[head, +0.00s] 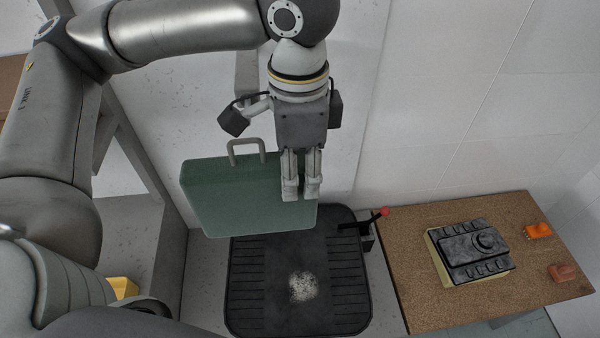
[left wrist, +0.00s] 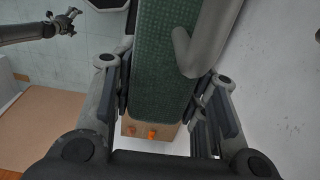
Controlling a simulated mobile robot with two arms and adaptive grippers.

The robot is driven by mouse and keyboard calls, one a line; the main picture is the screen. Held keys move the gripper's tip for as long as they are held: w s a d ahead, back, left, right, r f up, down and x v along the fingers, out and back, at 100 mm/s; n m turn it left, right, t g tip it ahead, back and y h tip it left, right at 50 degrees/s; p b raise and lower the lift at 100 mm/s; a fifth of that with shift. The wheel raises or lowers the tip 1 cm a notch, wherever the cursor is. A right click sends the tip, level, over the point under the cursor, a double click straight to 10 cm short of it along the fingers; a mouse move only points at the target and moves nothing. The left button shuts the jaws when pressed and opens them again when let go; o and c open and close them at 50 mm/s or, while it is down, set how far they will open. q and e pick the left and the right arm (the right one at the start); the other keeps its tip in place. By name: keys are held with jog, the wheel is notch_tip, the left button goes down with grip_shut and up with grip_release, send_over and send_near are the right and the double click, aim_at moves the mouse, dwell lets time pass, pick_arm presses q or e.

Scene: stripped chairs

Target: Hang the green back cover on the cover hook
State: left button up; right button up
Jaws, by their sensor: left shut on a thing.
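The green back cover (head: 235,190) is a flat panel with a grey loop (head: 246,150) on its top edge. My left gripper (head: 301,190) is shut on the cover near its right side and holds it up against the pale wall area. In the left wrist view the cover (left wrist: 164,65) lies between the fingers (left wrist: 163,110), with a grey bent bar (left wrist: 205,40) beside it. I cannot pick out the cover hook with certainty. My right gripper (left wrist: 66,22) shows small at the upper left of the left wrist view, its fingers apart and empty.
A black ribbed seat (head: 300,285) with a pale worn patch is below the cover. A lever with a red knob (head: 385,211) stands at its right. A brown worktop (head: 405,265) carries a black control box (head: 474,246) and two orange pieces (head: 539,231).

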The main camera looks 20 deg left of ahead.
pick_arm(q)
jog(key=w+a+f, duration=0.2)
jog(key=w+a, duration=0.3)
jog(key=w, duration=0.3)
jog(key=shift+w+a, duration=0.25)
jog(key=shift+w, duration=0.15)
dwell(0.6)
jog(key=shift+f, duration=0.1)
dwell(0.4)
jog(key=o, duration=1.4)
jog(key=shift+o, duration=0.2)
notch_tip(320, 180, up, 12)
